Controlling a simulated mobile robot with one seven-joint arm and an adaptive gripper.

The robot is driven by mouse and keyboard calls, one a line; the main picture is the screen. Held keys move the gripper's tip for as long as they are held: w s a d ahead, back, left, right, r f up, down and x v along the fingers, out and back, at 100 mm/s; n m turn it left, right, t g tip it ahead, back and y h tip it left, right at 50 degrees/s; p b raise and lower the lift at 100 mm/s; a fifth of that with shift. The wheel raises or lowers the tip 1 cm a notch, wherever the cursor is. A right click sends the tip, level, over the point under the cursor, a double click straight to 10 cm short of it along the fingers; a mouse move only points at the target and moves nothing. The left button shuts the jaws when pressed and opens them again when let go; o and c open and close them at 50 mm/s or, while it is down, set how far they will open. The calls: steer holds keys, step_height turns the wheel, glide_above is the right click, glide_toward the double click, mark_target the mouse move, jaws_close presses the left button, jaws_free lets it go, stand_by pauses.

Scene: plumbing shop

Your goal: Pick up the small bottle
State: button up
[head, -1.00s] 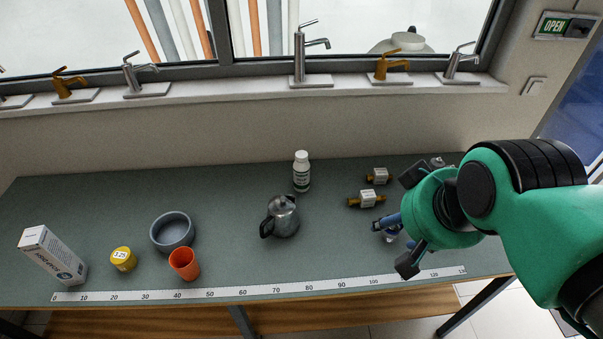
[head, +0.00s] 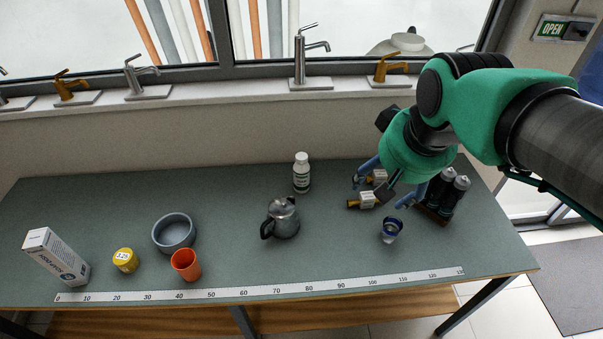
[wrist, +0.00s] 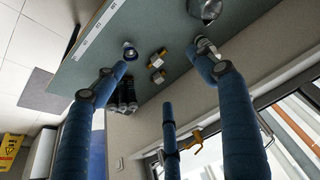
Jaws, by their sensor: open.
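My gripper (head: 379,190) is open and empty, to the right of the bottle and above two brass fittings. In the wrist view, the fingers of my gripper (wrist: 163,72) are spread wide. The bottle (wrist: 203,43) shows there by the right fingertip, which partly hides it. I cannot tell their exact gap, but the head view shows them apart.
The brass fittings (head: 367,200), a small blue-and-clear cup (head: 390,231) and dark cartridges (head: 455,192) stand at right. A grey bowl (head: 174,246), orange cup (head: 185,265), yellow jar (head: 125,261) and white box (head: 57,257) are at left. The bench is clear left of the bottle.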

steer(key=w+a+g+p, duration=0.1)
steer(key=w+a+p, duration=0.1)
steer(key=w, duration=0.9)
steer(key=g+p, duration=0.4)
steer(key=p, duration=0.1)
glide_above(302, 156)
steer(key=shift+n, duration=0.4)
step_height(302, 156, down, 22)
steer(key=shift+s+r, duration=0.1)
steer(key=shift+r, duration=0.15)
steer(key=shift+f, duration=0.3)
steer(key=shift+f, duration=4.25)
